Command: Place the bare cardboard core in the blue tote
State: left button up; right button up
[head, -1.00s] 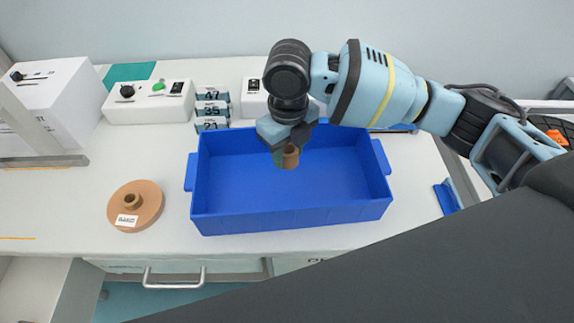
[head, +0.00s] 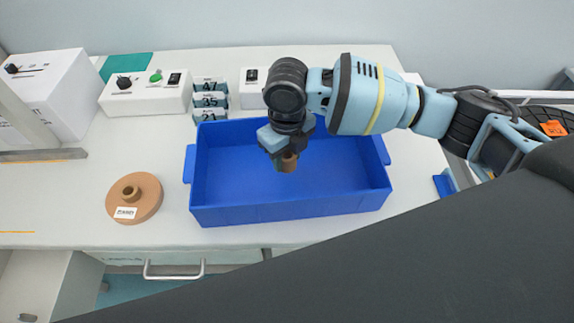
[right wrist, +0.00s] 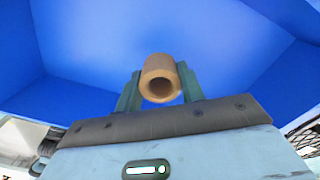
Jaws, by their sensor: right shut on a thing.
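The bare cardboard core (head: 289,163) is a short brown tube. My right gripper (head: 284,153) is shut on it and holds it over the blue tote (head: 300,209). In the right wrist view the core (right wrist: 159,80) sits between the two dark green fingers of the right gripper (right wrist: 160,88), its open end facing the camera. Blue tote walls (right wrist: 80,40) fill the background there. The tote stands on the white bench and looks empty apart from what the arm hides. My left gripper is not in view.
A flat brown disc with a raised hub and a label (head: 135,198) lies left of the tote. A white control box (head: 146,96) and numbered tags (head: 210,100) stand behind.

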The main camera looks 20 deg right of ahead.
aim_at(287, 176)
jog(key=shift+f, duration=2.2)
jog(key=shift+f, duration=0.15)
jog(key=o, duration=0.9)
jog(key=shift+o, duration=0.2)
notch_tip(287, 176, up, 12)
